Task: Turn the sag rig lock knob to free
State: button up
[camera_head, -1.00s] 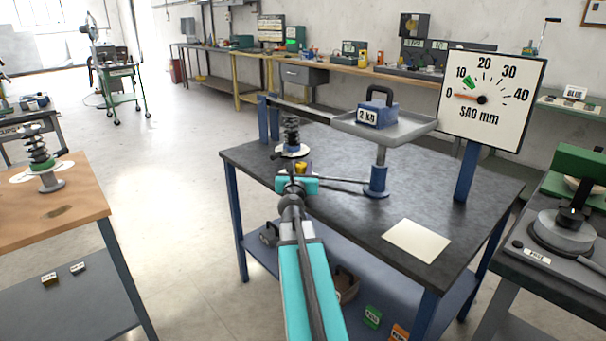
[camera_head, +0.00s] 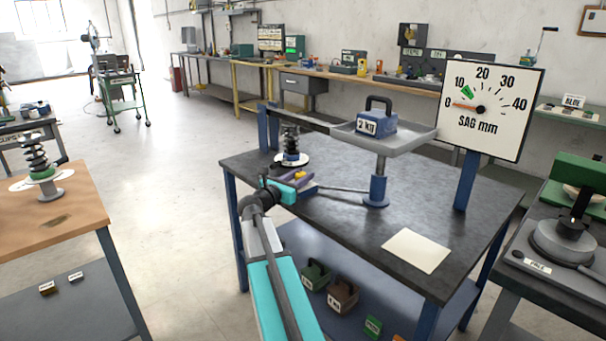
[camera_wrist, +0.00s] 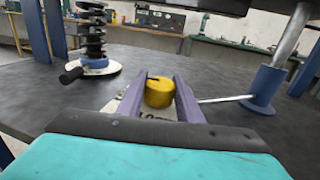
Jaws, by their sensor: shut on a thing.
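The yellow lock knob (camera_wrist: 159,93) stands on a pale labelled plate on the sag rig, its label partly hidden. A dark line marks its top, toward the left. My gripper (camera_wrist: 161,84) has its two purple fingers on either side of the knob, shut on it. In the head view my gripper (camera_head: 298,178) reaches the knob from the front left, with the wrist angled. The knob is small and mostly hidden there. The sag dial (camera_head: 490,112) has its red needle near 0, below the green mark by 10.
A coil spring (camera_head: 290,143) stands on the rig behind the knob; a dark-handled blue collar (camera_wrist: 92,66) is at its base. A 2 kg weight (camera_head: 376,122) sits on the grey pan (camera_head: 410,134), on a blue-based post. A blank card (camera_head: 416,251) lies at the front right.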

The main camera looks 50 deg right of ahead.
jog(key=shift+s+g, duration=0.1)
jog(key=shift+g, duration=0.3)
jog(key=o, duration=1)
jog(key=shift+o, duration=0.2)
jog(key=shift+a, duration=0.1)
jog(key=s+a+p, duration=0.1)
jog(key=a, duration=1.2)
jog(key=shift+s+a+p, duration=0.2)
jog(key=shift+a+p, duration=0.1)
jog(key=shift+p, duration=0.05)
